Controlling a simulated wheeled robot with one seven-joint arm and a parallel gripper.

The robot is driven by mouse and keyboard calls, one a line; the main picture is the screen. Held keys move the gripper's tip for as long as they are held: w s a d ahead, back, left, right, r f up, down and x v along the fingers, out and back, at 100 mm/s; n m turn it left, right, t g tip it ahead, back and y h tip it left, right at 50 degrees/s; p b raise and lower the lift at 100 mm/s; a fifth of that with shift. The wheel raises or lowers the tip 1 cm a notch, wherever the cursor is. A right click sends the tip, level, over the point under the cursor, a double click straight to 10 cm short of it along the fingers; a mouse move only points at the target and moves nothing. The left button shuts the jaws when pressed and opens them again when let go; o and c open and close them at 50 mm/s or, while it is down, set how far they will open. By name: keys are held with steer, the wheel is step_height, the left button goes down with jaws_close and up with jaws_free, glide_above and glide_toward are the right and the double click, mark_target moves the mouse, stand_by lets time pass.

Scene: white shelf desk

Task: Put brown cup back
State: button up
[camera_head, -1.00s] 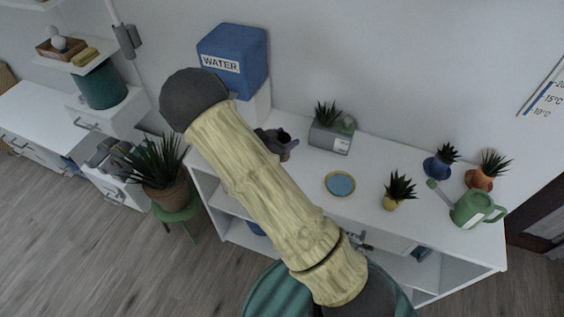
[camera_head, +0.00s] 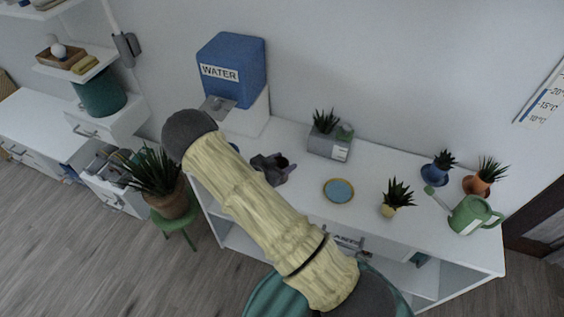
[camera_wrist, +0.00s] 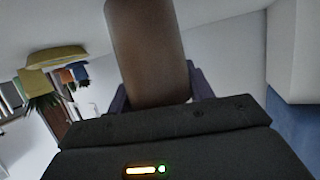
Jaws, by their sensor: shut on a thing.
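The brown cup (camera_wrist: 150,50) fills the upper middle of the wrist view, between the two dark fingers of my gripper (camera_wrist: 160,92). My gripper is shut on it. In the head view my gripper (camera_head: 274,168) shows as a small dark purple-grey shape over the left part of the white desk, partly behind my arm. The cup is hard to make out there. A round blue dish with a yellowish rim (camera_head: 340,190) lies on the desk to the right of my gripper, apart from it and empty.
A blue water dispenser (camera_head: 236,72) stands at the back left of the white desk (camera_head: 310,190). A grey planter (camera_head: 330,142), small potted plants (camera_head: 396,197) and a green watering can (camera_head: 470,214) stand further right. A large potted plant on a green stool (camera_head: 172,215) is left.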

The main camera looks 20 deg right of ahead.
steer(key=shift+f, duration=0.15)
steer(key=o, duration=1.2)
steer(key=shift+r, duration=0.25)
steer(key=b+v, duration=0.1)
steer(key=v, duration=1.1)
steer(key=shift+f+b, duration=0.1)
steer(key=shift+b, duration=0.25)
